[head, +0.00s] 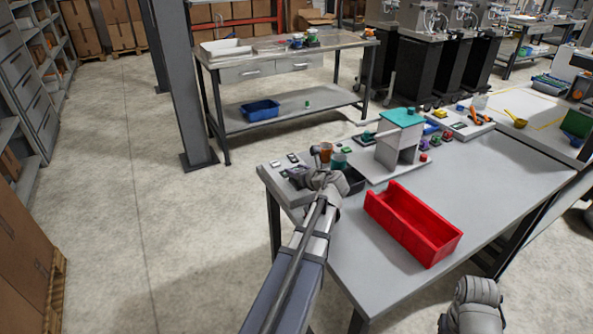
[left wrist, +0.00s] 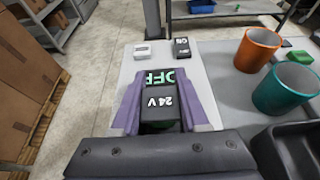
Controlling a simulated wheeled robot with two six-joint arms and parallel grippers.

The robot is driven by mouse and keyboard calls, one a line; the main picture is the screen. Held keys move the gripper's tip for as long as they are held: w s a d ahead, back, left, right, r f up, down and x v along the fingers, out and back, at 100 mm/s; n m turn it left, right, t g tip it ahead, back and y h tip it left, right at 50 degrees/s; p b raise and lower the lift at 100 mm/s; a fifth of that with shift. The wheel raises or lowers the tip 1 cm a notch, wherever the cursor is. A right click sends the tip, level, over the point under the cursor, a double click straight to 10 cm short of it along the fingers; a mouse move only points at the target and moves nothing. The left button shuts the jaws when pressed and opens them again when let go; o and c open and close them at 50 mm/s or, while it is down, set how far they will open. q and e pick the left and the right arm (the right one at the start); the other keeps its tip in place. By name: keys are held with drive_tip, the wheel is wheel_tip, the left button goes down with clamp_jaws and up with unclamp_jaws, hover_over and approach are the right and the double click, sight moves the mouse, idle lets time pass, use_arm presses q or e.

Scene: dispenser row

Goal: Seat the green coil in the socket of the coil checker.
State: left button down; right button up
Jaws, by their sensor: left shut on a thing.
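In the left wrist view my left gripper (left wrist: 164,92) is shut on a small block with a black top marked "24 V" (left wrist: 160,106). A little green shows under that top, so it looks like the green coil. The gripper holds it over the pale coil checker (left wrist: 206,72). A black panel with green "OFF" letters (left wrist: 163,78) shows just beyond the coil. The fingers and the coil hide the socket, and I cannot tell whether the coil is in it. In the head view my left wrist covers the coil.
An orange cup (left wrist: 258,50) and a teal cup (left wrist: 286,88) stand right of the checker. A black bin (left wrist: 298,150) is close on the right. A red tray (head: 412,225) lies nearer on the table. Beyond stands a teal-topped stand (head: 402,118).

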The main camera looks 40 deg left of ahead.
use_arm(q)
unclamp_jaws()
idle(0.6)
drive_tip(key=shift+r, duration=0.1)
drive_tip(key=shift+r+p, duration=3.45)
drive_tip(key=shift+p, duration=0.1)
drive_tip(key=shift+s+f, duration=0.1)
